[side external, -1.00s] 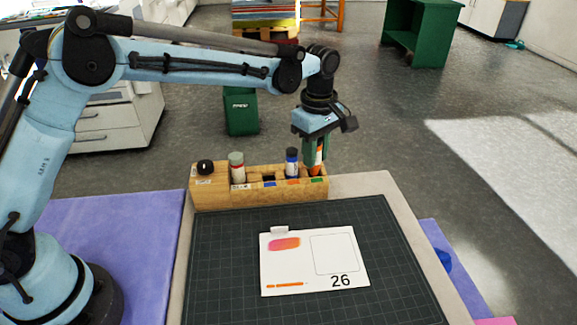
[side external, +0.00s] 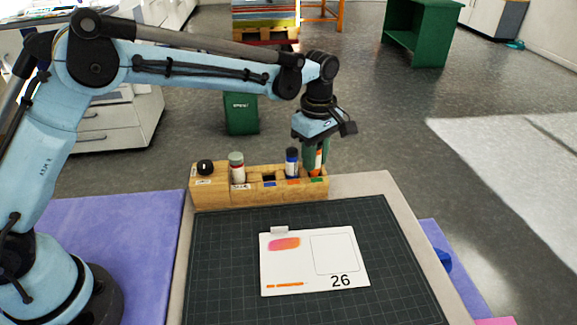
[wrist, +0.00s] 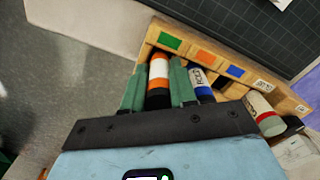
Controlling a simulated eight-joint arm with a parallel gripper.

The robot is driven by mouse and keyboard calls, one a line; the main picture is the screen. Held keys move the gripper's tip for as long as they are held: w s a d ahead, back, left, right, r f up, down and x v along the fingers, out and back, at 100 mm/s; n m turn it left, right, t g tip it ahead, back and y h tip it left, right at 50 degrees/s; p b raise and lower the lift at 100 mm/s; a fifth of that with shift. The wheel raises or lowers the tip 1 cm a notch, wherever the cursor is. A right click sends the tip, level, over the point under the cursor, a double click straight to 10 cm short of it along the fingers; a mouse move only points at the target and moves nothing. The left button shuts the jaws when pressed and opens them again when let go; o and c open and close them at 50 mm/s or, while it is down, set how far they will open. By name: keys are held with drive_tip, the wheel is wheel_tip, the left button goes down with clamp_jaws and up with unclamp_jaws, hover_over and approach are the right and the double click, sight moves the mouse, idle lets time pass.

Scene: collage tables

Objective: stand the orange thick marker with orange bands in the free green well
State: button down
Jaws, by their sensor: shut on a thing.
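The orange marker (side external: 316,166), with pale and orange bands, is upright between the green fingers of my gripper (side external: 316,156). My gripper is shut on it; it also shows between the fingers in the wrist view (wrist: 159,70). The wooden block (side external: 215,193) carries coloured labels, and the marker is at its right end, behind the green label (side external: 317,180). The marker's lower end looks to be at or inside the green well; the block and fingers hide how deep.
An empty dark well (side external: 268,178) lies behind the blue label. A grey-capped marker (side external: 237,168) and a black round-topped item (side external: 205,167) stand further left in the block. A card marked 26 (side external: 315,262) lies on the dark cutting mat (side external: 220,270).

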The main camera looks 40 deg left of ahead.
drive_tip(key=shift+f, duration=0.15)
drive_tip(key=shift+f, duration=0.3)
drive_tip(key=c, duration=0.8)
unclamp_jaws()
drive_tip(key=shift+r, duration=3.75)
